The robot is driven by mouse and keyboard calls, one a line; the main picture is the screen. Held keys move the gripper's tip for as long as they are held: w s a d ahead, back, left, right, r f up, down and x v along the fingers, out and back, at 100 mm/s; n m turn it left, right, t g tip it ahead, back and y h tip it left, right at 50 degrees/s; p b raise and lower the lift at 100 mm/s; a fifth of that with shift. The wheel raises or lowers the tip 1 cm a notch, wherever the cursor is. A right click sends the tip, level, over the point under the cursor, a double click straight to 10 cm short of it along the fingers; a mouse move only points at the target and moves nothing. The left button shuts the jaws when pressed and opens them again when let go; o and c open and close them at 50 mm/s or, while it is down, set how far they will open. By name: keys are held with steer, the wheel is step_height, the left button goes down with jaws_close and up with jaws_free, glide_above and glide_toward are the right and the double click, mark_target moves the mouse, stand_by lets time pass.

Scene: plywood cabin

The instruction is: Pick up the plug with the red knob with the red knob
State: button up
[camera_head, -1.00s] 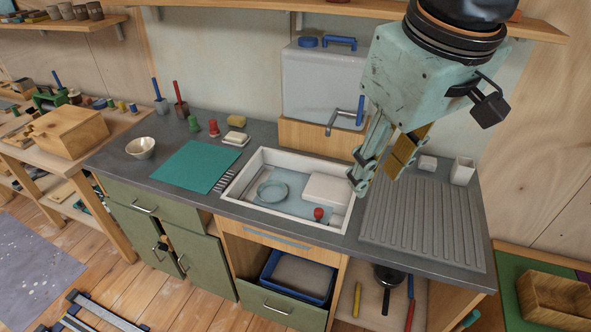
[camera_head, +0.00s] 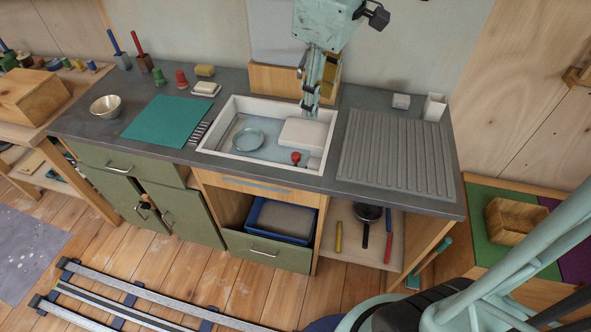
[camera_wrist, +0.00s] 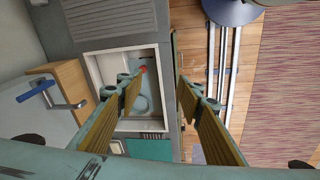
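The plug with the red knob (camera_head: 296,157) lies in the white-rimmed sink (camera_head: 231,107), near its front right. Only the red knob shows clearly; its base is too small to make out. The red knob also shows in the wrist view (camera_wrist: 143,69), close beside the left finger's tip. My gripper (camera_head: 309,109) points down over the back part of the sink, apart from the plug. In the wrist view, my gripper's (camera_wrist: 158,85) fingers are spread wide with nothing between them.
The sink also holds a round blue dish (camera_head: 248,139) and a white block (camera_head: 304,132) behind the knob. A wooden box with the blue-handled tap (camera_wrist: 65,105) stands behind the sink. The ribbed drainboard (camera_head: 395,155) to the right is clear.

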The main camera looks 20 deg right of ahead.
steer(key=w+f+n+g, duration=0.1)
steer(key=w+f+n, duration=0.3)
steer(key=w+f, duration=0.6)
steer(key=n+g+p, duration=0.1)
steer(key=n, duration=0.4)
glide_above(296, 162)
steer(key=w, duration=0.1)
step_height(296, 162, down, 14)
steer(key=shift+w+d+f, duration=0.2)
steer(key=shift+d+f, duration=0.15)
steer(key=shift+f+b, duration=0.6)
steer(key=shift+f, duration=3.65)
steer(key=shift+f, duration=0.1)
steer(key=shift+a+f+b, duration=0.1)
steer(key=shift+f+b, duration=0.45)
steer(key=shift+f, duration=1.95)
jaws_close()
